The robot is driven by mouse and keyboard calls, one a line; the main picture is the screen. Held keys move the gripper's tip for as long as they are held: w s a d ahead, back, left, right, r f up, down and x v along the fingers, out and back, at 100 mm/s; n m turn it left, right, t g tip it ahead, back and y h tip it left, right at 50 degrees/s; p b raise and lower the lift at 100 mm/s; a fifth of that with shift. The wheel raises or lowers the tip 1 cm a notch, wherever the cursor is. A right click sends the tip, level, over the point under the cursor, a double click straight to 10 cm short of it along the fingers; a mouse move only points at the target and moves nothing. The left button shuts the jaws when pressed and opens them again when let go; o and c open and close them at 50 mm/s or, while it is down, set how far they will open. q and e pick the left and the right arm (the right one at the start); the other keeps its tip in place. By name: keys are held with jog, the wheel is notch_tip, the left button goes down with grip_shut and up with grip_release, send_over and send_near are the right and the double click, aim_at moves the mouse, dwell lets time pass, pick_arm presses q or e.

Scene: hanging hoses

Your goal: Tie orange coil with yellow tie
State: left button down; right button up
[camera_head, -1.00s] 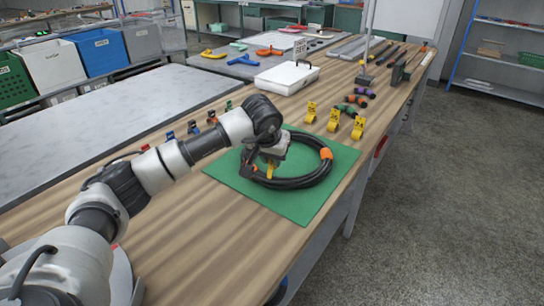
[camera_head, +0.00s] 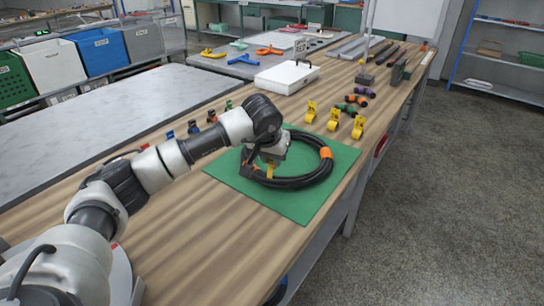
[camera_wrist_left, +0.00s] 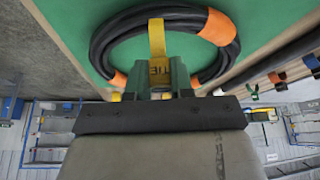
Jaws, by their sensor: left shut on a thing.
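The coil is a black hose (camera_head: 322,178) with orange bands, lying as a ring on the green mat (camera_head: 303,208). It shows in the left wrist view too (camera_wrist_left: 104,36). My left gripper (camera_head: 272,168) is over the near left part of the coil, pointing down. In the left wrist view its fingers (camera_wrist_left: 159,82) are shut on a yellow tie (camera_wrist_left: 157,42) marked "TIE". My right gripper is not in view.
Several yellow ties (camera_head: 334,118) stand on the wooden bench (camera_head: 200,245) beyond the mat. Small coloured pieces (camera_head: 357,98) and a white case (camera_head: 286,77) are farther back. Small blue and red clips (camera_head: 193,127) line the left side. The bench front is clear.

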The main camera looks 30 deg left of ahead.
aim_at(271, 165)
pick_arm(q)
jog(key=shift+f, duration=0.2)
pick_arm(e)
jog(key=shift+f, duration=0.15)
pick_arm(q)
jog(key=shift+f+b, duration=0.5)
jog(key=shift+f, duration=0.45)
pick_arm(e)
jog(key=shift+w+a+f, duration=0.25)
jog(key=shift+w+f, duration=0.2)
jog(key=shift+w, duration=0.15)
pick_arm(q)
jog(key=shift+b, duration=0.3)
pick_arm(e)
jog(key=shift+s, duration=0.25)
pick_arm(q)
jog(key=shift+f, duration=0.1)
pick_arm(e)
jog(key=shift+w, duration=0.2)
pick_arm(q)
jog(key=shift+f, duration=0.15)
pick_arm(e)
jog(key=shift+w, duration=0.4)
pick_arm(q)
jog(key=shift+f, duration=0.15)
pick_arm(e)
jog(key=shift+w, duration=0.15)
